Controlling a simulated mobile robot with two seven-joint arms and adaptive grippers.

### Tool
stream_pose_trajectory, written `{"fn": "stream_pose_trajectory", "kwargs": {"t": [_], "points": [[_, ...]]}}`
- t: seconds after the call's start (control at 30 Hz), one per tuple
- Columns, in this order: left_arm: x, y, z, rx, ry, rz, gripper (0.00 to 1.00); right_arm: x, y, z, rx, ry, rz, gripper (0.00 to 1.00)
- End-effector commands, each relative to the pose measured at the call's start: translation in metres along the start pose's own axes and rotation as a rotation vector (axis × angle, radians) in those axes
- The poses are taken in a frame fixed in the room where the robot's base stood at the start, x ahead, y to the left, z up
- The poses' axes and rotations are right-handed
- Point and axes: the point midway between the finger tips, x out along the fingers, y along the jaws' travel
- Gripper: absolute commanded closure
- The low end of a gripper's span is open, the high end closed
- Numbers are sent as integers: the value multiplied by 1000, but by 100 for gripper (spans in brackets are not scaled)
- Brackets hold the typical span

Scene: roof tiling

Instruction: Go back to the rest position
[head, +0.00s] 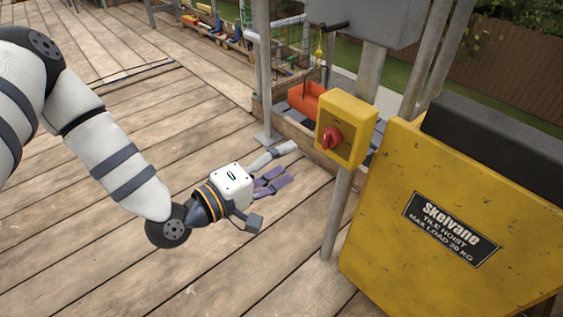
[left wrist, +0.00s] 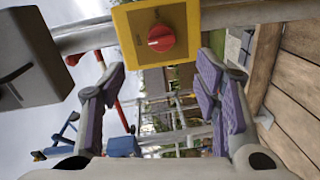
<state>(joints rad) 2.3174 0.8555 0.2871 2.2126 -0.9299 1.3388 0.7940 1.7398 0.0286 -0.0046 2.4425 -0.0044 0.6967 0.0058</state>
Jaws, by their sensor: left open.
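My left gripper (head: 276,170) reaches in from the left in the head view, low over the wooden deck. It is open and empty, with its purple-padded fingers apart; they also show in the left wrist view (left wrist: 165,95). A yellow switch box (head: 345,128) with a red rotary knob (head: 331,138) is fixed on a grey post, up and to the right of the gripper and apart from it. In the left wrist view the yellow box (left wrist: 188,50) and its red knob (left wrist: 161,38) lie ahead, beyond the fingertips. My right gripper is in neither view.
A yellow tile hoist (head: 440,230) with a black label fills the right side. Grey posts (head: 340,205) stand between it and the gripper. An orange-red object (head: 306,98) sits behind the switch box. The wooden deck (head: 90,235) is clear at the left and front.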

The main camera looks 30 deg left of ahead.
Motion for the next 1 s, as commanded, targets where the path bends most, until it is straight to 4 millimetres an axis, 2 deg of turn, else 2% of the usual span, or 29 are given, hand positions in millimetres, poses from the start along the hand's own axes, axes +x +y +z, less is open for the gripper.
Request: {"fn": "stream_pose_trajectory", "kwargs": {"t": [0.4,0.47,0.53,0.57,0.6,0.67,0.73,0.8,0.9,1.0], "points": [[-1,-2,3,5,-8,-14,43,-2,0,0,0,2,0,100],[-6,-12,16,27,-42,-76,43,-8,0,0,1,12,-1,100],[-23,-36,45,86,-123,-227,43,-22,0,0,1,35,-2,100],[-36,-50,61,122,-175,-312,43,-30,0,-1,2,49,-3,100],[-59,-68,83,179,-256,-434,43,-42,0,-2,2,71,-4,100],[-104,-92,112,273,-390,-614,43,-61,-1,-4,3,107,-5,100],[-165,-110,136,383,-556,-806,43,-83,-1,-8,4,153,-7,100],[-227,-117,149,488,-718,-971,43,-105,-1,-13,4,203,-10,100],[-302,-113,152,611,-914,-1151,43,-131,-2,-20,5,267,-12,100],[-352,-106,148,688,-1044,-1265,43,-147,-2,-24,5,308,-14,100]]}}
